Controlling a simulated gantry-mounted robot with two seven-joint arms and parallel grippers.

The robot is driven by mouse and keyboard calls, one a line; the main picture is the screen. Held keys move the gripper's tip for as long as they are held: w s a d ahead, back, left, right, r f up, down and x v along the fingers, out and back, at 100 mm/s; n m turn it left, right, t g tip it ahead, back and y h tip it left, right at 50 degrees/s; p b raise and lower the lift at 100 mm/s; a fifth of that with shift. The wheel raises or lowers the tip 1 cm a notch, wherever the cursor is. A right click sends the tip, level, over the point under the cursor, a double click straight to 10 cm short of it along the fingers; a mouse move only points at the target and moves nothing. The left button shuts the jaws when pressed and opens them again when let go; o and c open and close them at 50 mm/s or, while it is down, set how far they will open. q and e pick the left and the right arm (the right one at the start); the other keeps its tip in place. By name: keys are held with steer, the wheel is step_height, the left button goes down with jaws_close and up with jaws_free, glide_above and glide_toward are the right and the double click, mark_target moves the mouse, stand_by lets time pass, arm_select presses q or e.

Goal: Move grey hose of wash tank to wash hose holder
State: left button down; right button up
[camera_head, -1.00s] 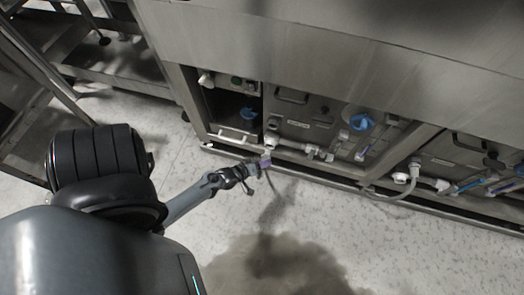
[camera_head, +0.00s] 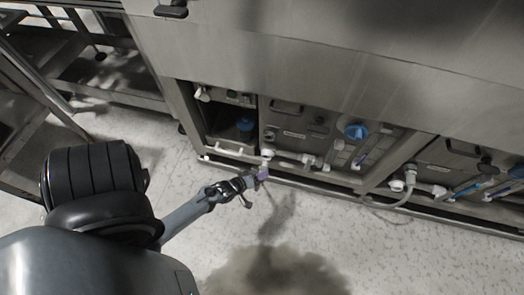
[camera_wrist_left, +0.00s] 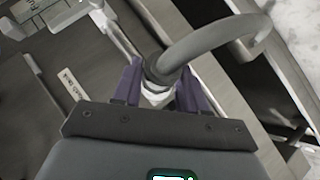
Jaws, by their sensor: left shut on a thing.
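My left gripper (camera_head: 262,173) is low in front of the washer's lower panel, just above the floor. In the left wrist view its purple fingers (camera_wrist_left: 160,72) are shut on the grey hose (camera_wrist_left: 208,38) at its white end fitting (camera_wrist_left: 157,95). The hose curves up and to the right from the fingers. In the head view the held hose is too small to make out clearly. I cannot single out the wash hose holder. My right gripper is not in view.
The open bay holds a dark panel (camera_head: 285,135) with a blue knob (camera_head: 356,131) and white pipe fittings (camera_head: 307,160). A second grey hose (camera_head: 392,207) loops from a fitting at the right. A metal rack (camera_head: 90,75) stands at the upper left. The floor in front is clear.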

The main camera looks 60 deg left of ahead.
arm_select(q)
steer(key=r+p, duration=0.1)
steer(key=r, duration=0.1)
steer(key=r+p, duration=0.1)
steer(key=r, duration=0.2)
steer(key=d+r+p, duration=0.1)
steer(key=r+p, duration=0.1)
steer(key=r, duration=0.1)
steer(key=shift+w, duration=0.15)
steer(key=shift+w+a+r+b, duration=0.3)
steer(key=shift+a+r, duration=0.25)
steer(key=shift+a, duration=0.2)
steer(key=shift+w+a+r+b, duration=0.25)
steer(key=shift+a+r, duration=0.25)
steer(key=shift+a, duration=0.2)
steer(key=shift+w+a+r+b, duration=0.15)
steer(key=shift+w+a+b, duration=0.95)
steer(key=shift+a, duration=0.15)
steer(key=shift+w+a, duration=0.1)
steer(key=shift+w+a, duration=0.55)
steer(key=shift+a, duration=0.05)
